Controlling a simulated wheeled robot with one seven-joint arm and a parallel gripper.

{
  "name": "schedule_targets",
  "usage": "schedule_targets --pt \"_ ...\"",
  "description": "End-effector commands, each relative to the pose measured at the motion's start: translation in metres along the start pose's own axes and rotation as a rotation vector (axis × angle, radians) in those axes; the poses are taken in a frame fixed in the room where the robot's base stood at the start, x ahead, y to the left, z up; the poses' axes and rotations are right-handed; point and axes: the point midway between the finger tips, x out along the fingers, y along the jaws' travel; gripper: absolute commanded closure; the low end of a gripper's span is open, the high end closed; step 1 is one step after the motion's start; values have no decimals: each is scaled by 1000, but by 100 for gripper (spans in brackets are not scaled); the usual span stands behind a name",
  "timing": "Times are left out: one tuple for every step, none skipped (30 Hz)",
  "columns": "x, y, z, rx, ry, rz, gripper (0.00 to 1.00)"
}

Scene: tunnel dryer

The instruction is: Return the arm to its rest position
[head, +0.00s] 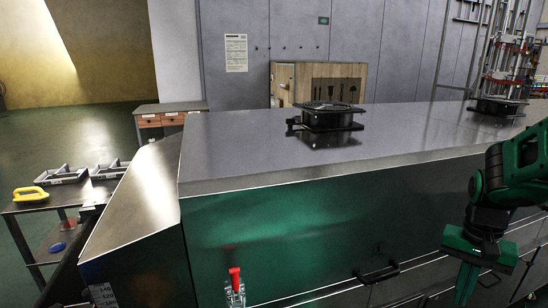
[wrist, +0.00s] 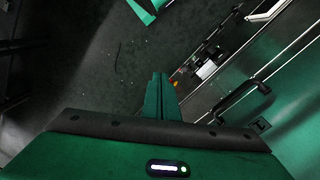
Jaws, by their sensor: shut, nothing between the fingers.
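My gripper (head: 463,296) hangs at the right of the head view, in front of the steel dryer housing (head: 310,220). Its green fingers point down and are closed together with nothing between them. In the wrist view my gripper (wrist: 160,78) also shows shut, its fingers side by side over a dark floor. The arm comes in from the right edge of the head view, bent at a dark and green joint above the gripper.
A black handle (head: 378,273) sits on the dryer's front, left of my gripper; a handle (wrist: 240,97) also shows in the wrist view. A red-handled clamp (head: 235,283) is further left. Black fan units (head: 328,118) stand on top. A side table (head: 40,205) holds a yellow handle (head: 30,194).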

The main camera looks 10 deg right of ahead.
Motion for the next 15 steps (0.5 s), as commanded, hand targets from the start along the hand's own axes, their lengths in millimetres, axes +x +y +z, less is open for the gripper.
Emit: schedule_targets --pt "-9 4 13 -28 9 -7 100" --pt "-14 7 20 -44 11 -9 100" --pt "-19 11 29 -66 13 -12 100" --pt "-22 14 36 -85 14 -15 100" --pt "-26 16 44 -102 15 -19 100" --pt "-29 21 53 -123 16 -24 100" --pt "-32 23 60 -140 16 -27 100" --pt "-34 26 66 -155 17 -31 100" --pt "-36 29 74 -176 17 -37 100" --pt "-38 31 79 -189 18 -41 100" --pt "-38 33 84 -201 17 -44 100" --pt "-40 36 90 -215 17 -48 100" --pt "-41 37 94 -225 17 -51 100" --pt "-41 38 97 -232 16 -54 100" --pt "-41 40 101 -241 15 -57 100"
